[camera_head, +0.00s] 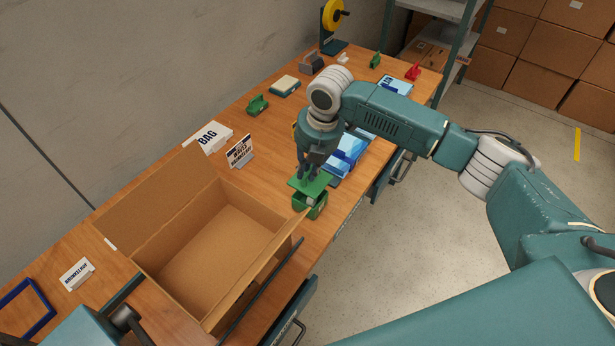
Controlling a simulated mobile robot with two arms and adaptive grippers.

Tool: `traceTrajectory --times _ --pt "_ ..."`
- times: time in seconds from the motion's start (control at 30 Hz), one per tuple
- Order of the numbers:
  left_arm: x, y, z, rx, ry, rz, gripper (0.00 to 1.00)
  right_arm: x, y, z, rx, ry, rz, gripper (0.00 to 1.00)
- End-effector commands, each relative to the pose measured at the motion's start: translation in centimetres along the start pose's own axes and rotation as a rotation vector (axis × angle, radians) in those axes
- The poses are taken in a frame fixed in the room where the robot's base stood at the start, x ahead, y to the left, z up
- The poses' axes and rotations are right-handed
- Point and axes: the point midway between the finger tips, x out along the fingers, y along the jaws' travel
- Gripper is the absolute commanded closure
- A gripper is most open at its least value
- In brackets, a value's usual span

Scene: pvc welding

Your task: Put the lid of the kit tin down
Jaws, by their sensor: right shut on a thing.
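My right gripper (308,172) reaches down from the right over the front edge of the bench, its fingers shut on the green lid (312,185). The lid is a flat green plate held roughly level just above the green kit tin (311,208). The tin is a small open green box standing beside the right wall of the large carton; something pale shows inside it. The lid hides part of the tin's top, so I cannot tell whether the two touch. My left gripper is not in view.
The open cardboard box (205,252) fills the bench at left. A sign (240,151), a white BAG box (208,138) and a green holder (258,104) stand behind. Bare wood (270,180) lies between box and sign.

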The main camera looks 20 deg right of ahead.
Motion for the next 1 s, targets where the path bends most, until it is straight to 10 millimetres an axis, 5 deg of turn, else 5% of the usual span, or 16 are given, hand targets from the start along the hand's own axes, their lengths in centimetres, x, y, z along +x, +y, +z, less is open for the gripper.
traceTrajectory --times 0.1,0.3,0.5,0.9,0.93,1.0 --pt "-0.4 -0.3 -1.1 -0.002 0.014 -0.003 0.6 1.2 -0.3 -0.1 0.0 0.001 -0.003 1.0" --pt "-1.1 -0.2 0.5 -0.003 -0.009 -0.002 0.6 3.9 -0.8 -0.1 0.0 0.001 -0.001 1.0" --pt "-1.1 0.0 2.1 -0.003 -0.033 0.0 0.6 4.3 -0.8 0.0 -0.001 -0.001 0.001 1.0" --pt "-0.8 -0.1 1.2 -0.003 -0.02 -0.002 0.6 5.2 -1.1 0.0 0.0 0.0 -0.001 1.0" --pt "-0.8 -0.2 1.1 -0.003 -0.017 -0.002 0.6 5.2 -1.1 0.0 0.0 0.0 -0.001 0.84" --pt "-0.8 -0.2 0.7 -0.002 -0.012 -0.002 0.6 5.2 -1.1 0.0 0.0 0.0 0.0 0.7"
